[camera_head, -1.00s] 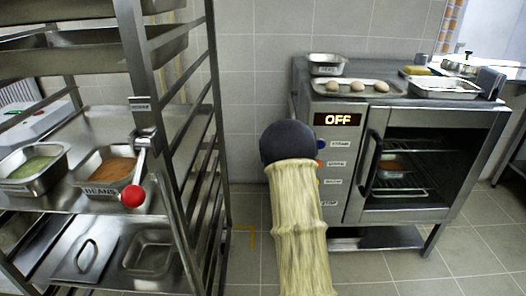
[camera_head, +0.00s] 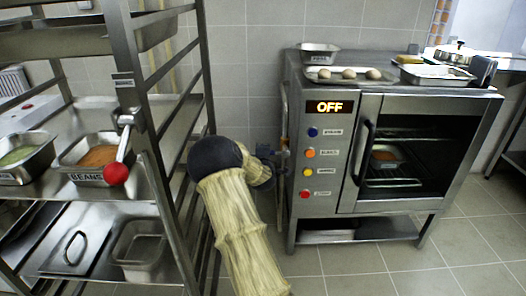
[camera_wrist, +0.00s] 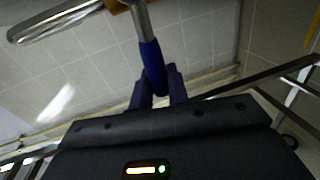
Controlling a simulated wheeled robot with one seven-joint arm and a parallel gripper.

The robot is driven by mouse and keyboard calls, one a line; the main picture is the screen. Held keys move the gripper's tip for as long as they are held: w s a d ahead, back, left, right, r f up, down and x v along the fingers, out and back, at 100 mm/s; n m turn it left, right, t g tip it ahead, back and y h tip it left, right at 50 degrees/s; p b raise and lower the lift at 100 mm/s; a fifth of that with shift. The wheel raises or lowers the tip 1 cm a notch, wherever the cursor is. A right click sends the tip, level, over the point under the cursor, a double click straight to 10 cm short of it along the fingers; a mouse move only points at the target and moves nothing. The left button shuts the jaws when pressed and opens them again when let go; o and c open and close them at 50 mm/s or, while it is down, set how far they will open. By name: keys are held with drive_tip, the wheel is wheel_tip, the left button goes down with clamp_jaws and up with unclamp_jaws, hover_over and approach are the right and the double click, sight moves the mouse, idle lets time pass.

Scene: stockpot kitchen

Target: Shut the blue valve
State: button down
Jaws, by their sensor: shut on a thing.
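My gripper (camera_head: 272,160) is at the left side of the steel oven, by the upright pipe there. In the wrist view its two dark fingers (camera_wrist: 158,84) are shut on the blue valve handle (camera_wrist: 150,57). The handle is a blue sleeve on a grey metal stem (camera_wrist: 140,20), which runs up to a fitting at the top edge of that view. In the head view my gripper and arm hide most of the valve, so its angle to the pipe is hard to tell.
The oven (camera_head: 400,104) shows OFF on its display and has several coloured buttons. A steel rack (camera_head: 130,75) with trays stands close on the left, with a red-knobbed lever (camera_head: 116,173). My arm fills the gap between rack and oven. Floor in front is clear.

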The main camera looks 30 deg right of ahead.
drive_tip(key=shift+f+n, duration=0.3)
drive_tip(key=shift+f, duration=0.1)
drive_tip(key=shift+s, duration=0.1)
drive_tip(key=c, duration=1.7)
unclamp_jaws()
drive_tip(key=shift+a, duration=0.1)
drive_tip(key=shift+s+r, duration=0.1)
drive_tip(key=shift+s, duration=0.15)
drive_tip(key=p+v, duration=0.1)
drive_tip(key=v, duration=0.4)
drive_tip(key=p+v, duration=0.1)
drive_tip(key=v, duration=0.5)
drive_tip(key=p+v, duration=0.2)
drive_tip(key=v, duration=0.4)
drive_tip(key=shift+w+a+r, duration=0.1)
drive_tip(key=shift+w+a, duration=0.1)
drive_tip(key=shift+a, duration=0.05)
